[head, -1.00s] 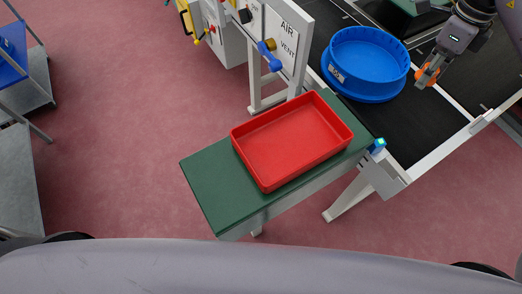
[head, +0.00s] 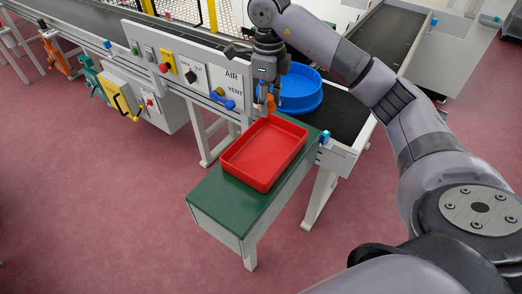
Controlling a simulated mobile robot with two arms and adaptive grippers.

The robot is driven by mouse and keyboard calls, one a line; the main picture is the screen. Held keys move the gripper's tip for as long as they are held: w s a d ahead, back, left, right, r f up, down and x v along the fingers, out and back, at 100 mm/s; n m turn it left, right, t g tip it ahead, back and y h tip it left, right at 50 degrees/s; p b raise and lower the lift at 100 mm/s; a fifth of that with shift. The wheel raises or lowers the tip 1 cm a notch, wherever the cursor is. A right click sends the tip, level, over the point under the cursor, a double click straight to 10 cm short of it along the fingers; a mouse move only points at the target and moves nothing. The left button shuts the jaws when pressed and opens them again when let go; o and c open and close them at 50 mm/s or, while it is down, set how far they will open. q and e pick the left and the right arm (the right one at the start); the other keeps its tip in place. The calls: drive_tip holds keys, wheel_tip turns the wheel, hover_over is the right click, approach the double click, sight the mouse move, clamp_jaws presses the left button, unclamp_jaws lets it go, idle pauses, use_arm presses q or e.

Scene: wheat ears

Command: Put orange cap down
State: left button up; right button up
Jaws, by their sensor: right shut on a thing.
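My right gripper (head: 266,105) comes down from above at the far end of the red tray (head: 246,183). It is shut on the orange cap (head: 271,103), which shows only in part between and beside the dark fingers. The cap is near the tray's far rim. I cannot tell whether it is over the rim or just behind it. The tray looks empty and sits on a green-topped stand (head: 213,207). My left gripper is out of view.
A blue round basin (head: 300,92) stands on the dark conveyor (head: 345,118) right behind the gripper. A panel with AIR and VENT labels (head: 222,82) stands at the left of the gripper. The green top has bare room at the near left.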

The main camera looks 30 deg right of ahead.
hover_over(266, 153)
wheel_tip(266, 153, down, 5)
wheel_tip(266, 153, down, 7)
drive_tip(key=shift+r+p, duration=0.1)
drive_tip(key=shift+p, duration=0.3)
wheel_tip(266, 153, down, 4)
drive_tip(key=shift+r+p, duration=0.1)
drive_tip(key=shift+p, duration=0.2)
drive_tip(key=shift+f, duration=0.3)
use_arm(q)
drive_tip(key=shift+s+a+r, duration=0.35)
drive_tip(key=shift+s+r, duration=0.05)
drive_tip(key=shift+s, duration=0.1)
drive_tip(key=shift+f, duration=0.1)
use_arm(e)
drive_tip(key=shift+f, duration=0.2)
drive_tip(key=o, duration=0.8)
drive_tip(key=shift+r, duration=0.1)
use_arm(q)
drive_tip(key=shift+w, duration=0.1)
